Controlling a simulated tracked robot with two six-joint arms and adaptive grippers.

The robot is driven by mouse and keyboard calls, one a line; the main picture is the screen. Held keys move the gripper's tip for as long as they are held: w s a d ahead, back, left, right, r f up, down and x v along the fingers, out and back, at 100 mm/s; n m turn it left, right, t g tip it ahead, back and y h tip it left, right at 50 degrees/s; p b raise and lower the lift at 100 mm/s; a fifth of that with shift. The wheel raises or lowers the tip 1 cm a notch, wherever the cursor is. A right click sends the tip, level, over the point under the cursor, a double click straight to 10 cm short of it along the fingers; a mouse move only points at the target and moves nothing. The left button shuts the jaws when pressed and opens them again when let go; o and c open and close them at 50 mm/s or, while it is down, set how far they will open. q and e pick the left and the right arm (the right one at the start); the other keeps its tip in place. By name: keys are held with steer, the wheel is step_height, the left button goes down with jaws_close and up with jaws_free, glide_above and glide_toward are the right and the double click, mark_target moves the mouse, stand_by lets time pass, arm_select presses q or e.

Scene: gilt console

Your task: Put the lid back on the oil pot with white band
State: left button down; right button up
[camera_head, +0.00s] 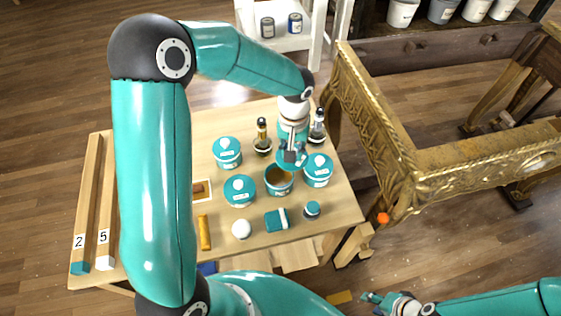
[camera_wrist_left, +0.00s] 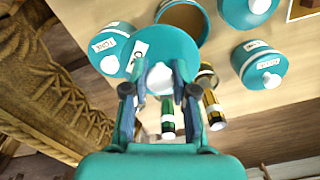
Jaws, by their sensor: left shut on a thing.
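The open oil pot (camera_head: 279,187) is teal with a white band and brown contents. It stands on the wooden table among lidded teal pots, and part of it shows at the top of the left wrist view (camera_wrist_left: 205,18). My left gripper (camera_head: 291,153) is shut on a teal lid (camera_head: 284,163) by its white knob. It holds the lid just behind the open pot, partly over its back edge in the head view. In the left wrist view the fingers (camera_wrist_left: 160,88) close around the knob of the lid (camera_wrist_left: 165,52). My right gripper (camera_head: 380,302) is at the bottom right, away from the table; its jaws are unclear.
Lidded pots (camera_head: 227,148) (camera_head: 240,190) (camera_head: 318,170) stand around the open pot. Dark bottles (camera_head: 262,138) (camera_head: 318,128) stand behind. A white ball (camera_head: 241,229), a teal box (camera_head: 277,220) and a small jar (camera_head: 312,210) lie in front. A gilt console (camera_head: 375,110) stands to the right.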

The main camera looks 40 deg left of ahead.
mark_target(279, 158)
arm_select(q)
steer(key=s+a+n, duration=0.1)
steer(key=s+a+f+n+b, duration=0.1)
steer(key=n, duration=0.1)
steer(key=shift+s+a+f+b, duration=0.15)
steer(key=shift+a+f+b, duration=0.1)
steer(key=shift+b, duration=0.05)
steer(key=shift+f+b, duration=1.55)
steer(key=shift+f, duration=0.75)
steer(key=shift+f+b, duration=0.7)
arm_select(e)
step_height(279, 158, down, 8)
steer(key=shift+r, duration=0.25)
arm_select(q)
steer(key=shift+r+b, duration=0.1)
steer(key=shift+b, duration=0.2)
arm_select(e)
steer(key=shift+f, duration=0.3)
arm_select(q)
steer(key=shift+f+b, duration=0.2)
steer(key=shift+b, duration=0.3)
arm_select(e)
steer(key=shift+f, duration=0.5)
arm_select(q)
steer(key=shift+c, duration=1.8)
jaws_free()
steer(key=shift+r, duration=0.1)
